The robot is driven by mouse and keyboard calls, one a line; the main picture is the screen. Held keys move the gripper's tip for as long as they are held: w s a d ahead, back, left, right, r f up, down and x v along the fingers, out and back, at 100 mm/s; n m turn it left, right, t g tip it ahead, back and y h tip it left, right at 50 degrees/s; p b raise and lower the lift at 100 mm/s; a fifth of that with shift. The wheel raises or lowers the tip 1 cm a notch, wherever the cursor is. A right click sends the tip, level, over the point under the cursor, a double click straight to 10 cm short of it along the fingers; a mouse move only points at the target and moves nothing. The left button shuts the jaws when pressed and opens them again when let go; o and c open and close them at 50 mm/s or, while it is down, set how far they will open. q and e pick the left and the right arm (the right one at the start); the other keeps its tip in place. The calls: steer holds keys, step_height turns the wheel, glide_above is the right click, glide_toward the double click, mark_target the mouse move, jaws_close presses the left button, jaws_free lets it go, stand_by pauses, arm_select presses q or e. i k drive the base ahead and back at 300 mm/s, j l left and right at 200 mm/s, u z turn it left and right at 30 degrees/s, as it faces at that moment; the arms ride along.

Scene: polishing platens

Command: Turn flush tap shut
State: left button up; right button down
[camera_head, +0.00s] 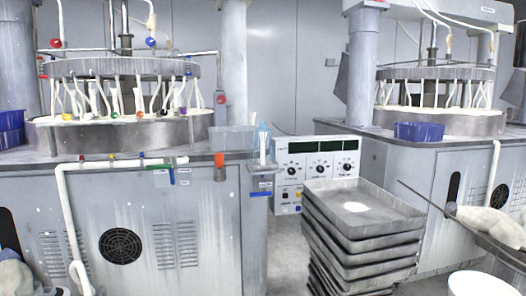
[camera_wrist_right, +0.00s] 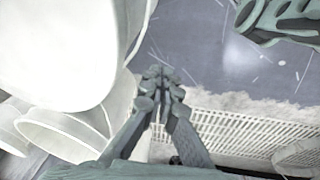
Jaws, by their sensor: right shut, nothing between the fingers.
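A pipe with several small coloured taps (camera_head: 112,161) runs along the front of the left polishing machine; I cannot tell which is the flush tap. A blue handle (camera_head: 172,176) hangs below the pipe's right end. A red knob (camera_head: 221,98) is on the grey column, and red (camera_head: 56,43) and blue (camera_head: 151,42) knobs are above the platen. My right gripper (camera_wrist_right: 158,74) is shut and empty, seen only in the right wrist view, away from the taps. My left gripper is not in view.
A stack of grey trays (camera_head: 350,222) stands in the middle foreground, before a white control box (camera_head: 318,162). A second machine (camera_head: 428,165) is on the right. A blue bin (camera_head: 418,131) sits on it. A dark green jointed part (camera_wrist_right: 280,20), unidentified, shows in the wrist view.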

mark_target(261, 194)
steer(key=i+j, duration=0.15)
steer(key=i, duration=0.25)
steer(key=i+j+u, duration=0.1)
steer(key=i, duration=0.3)
